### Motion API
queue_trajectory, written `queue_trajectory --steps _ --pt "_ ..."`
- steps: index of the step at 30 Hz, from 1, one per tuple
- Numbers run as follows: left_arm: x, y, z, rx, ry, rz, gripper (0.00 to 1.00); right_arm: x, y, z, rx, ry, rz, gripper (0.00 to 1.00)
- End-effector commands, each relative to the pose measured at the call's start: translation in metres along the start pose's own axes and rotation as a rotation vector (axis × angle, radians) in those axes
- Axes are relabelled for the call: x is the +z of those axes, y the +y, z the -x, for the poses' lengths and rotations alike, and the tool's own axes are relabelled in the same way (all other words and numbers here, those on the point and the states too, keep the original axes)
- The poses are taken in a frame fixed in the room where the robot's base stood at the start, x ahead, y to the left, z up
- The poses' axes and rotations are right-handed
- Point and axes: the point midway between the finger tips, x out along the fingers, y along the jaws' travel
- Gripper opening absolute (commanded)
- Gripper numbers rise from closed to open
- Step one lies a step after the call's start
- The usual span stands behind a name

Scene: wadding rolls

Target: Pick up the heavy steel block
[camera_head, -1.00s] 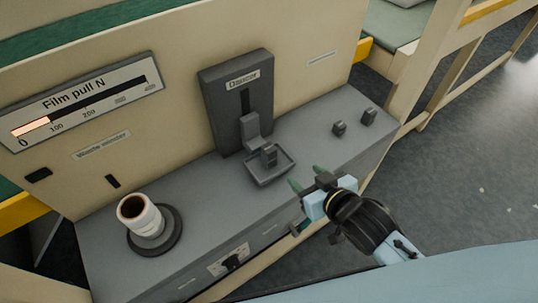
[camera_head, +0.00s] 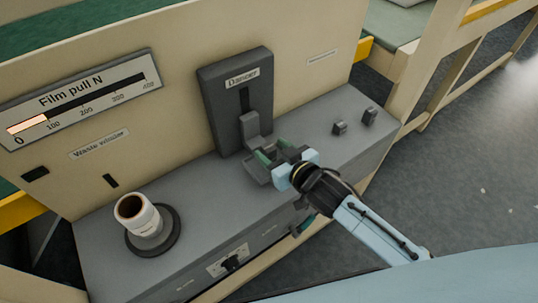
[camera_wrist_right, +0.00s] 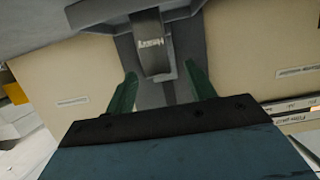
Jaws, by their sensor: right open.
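The steel block is largely hidden behind my right gripper in the head view, at the small tray (camera_head: 256,172) below the Dancer panel (camera_head: 235,95). In the right wrist view, a grey block with a small label (camera_wrist_right: 152,50) stands ahead, between the lines of the two fingers; I cannot read the label. My right gripper (camera_head: 273,154) is open at the tray, its green fingers reaching in over it. The open fingers (camera_wrist_right: 160,72) also show in the wrist view, with nothing visibly clamped between them. My left gripper is out of view.
A white roll (camera_head: 139,216) stands on a dark round base at the left of the grey ledge. Two small dark blocks (camera_head: 340,128) (camera_head: 369,116) sit on the ledge at the right. The film pull gauge (camera_head: 85,100) is on the cream wall behind.

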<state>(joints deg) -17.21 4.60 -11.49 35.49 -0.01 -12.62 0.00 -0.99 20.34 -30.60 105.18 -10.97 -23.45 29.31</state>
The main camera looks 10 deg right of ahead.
Motion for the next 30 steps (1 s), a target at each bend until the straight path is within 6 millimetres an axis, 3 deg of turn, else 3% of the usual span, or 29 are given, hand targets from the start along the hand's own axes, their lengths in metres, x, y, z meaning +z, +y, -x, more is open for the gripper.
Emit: queue_trajectory --steps 7,17,27,30 --pt "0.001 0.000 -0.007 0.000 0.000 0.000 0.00 0.002 0.001 -0.037 0.000 0.001 0.000 0.55" --pt "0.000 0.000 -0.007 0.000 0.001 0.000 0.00 0.001 0.001 -0.043 0.000 0.000 0.001 0.53" --pt "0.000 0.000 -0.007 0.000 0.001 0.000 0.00 0.001 0.001 -0.043 0.000 0.000 0.001 0.09" --pt "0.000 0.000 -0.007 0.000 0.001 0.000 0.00 0.002 0.001 -0.042 0.000 0.000 0.001 0.00"
